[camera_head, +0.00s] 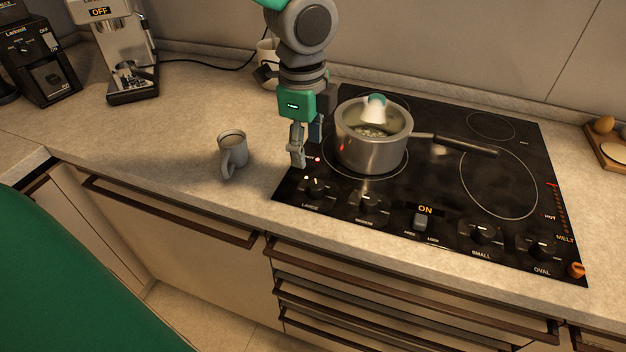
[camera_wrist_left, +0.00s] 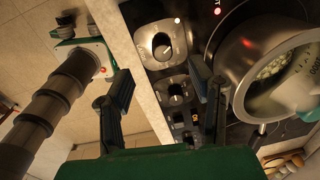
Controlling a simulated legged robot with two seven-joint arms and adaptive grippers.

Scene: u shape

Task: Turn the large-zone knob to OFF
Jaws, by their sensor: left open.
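The large-zone knob (camera_head: 315,188) is the leftmost dark knob on the front strip of the black cooktop (camera_head: 520,190); its label is hard to read. A red light glows just behind it. In the left wrist view a round knob in a square bezel (camera_wrist_left: 160,46) shows beyond my fingers, likely this one. My left gripper (camera_head: 305,145) points down, open and empty, above the cooktop's left edge, just behind the knob and apart from it. Its spread fingers (camera_wrist_left: 160,78) also show in the wrist view.
A steel pot (camera_head: 368,152) stands on the burner close right of my gripper, its handle pointing right. A grey mug (camera_head: 232,148) stands on the counter to the left. More knobs, including the medium one (camera_head: 370,202), and a switch line the front strip.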

